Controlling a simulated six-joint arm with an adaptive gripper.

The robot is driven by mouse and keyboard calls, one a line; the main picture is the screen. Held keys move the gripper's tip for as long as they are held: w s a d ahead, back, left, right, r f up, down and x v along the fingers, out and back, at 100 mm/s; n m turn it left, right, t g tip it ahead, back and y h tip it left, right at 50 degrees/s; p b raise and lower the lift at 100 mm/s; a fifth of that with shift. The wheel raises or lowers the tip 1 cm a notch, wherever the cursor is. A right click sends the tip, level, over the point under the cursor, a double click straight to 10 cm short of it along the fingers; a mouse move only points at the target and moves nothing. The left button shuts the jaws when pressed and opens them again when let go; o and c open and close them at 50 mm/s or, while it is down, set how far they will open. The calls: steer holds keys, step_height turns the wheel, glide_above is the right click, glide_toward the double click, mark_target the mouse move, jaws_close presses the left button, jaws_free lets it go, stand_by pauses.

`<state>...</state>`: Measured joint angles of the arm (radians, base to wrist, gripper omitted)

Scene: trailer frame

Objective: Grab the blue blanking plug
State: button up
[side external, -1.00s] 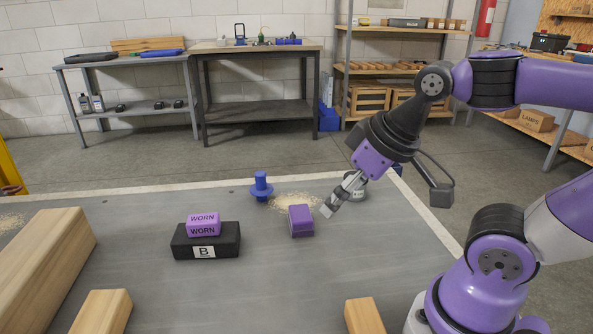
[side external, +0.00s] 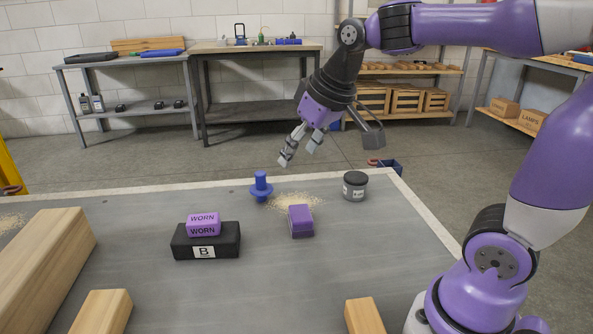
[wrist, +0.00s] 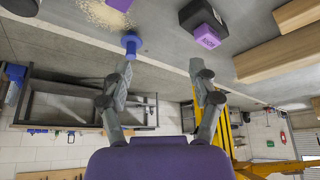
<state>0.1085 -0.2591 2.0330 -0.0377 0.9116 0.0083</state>
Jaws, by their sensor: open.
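The blue blanking plug (side external: 261,187) stands upright on the grey table near its back edge, beside a patch of sawdust. It also shows in the wrist view (wrist: 131,42), just beyond the fingertip on the left. My gripper (side external: 299,153) is open and empty, above and to the right of the plug in the side view, tilted down to the left. In the wrist view my gripper (wrist: 159,76) has its two fingers well apart, with nothing between them but background. The plug is not touched.
A purple block (side external: 301,221) lies right of the plug. A purple WORN block (side external: 203,224) sits on a black block marked B (side external: 222,247). A dark-lidded jar (side external: 355,187) stands at the back right. Wooden beams (side external: 45,262) lie at left. Sawdust (side external: 292,201) lies behind the purple block.

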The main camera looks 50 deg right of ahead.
steer(key=w+d+f+m, duration=0.1)
steer(key=w+d, duration=0.2)
steer(key=w, duration=0.2)
steer(key=w+d+f, duration=0.2)
steer(key=w+d, duration=0.1)
steer(key=w, duration=0.3)
glide_toward(261, 173)
steer(key=shift+m+g, duration=0.3)
steer(key=shift+g, duration=0.1)
steer(key=x, duration=0.2)
steer(key=w+x, duration=0.1)
steer(key=x, duration=0.1)
steer(key=shift+w+f, duration=0.1)
steer(key=shift+f, duration=0.1)
steer(key=x, duration=0.6)
jaws_close()
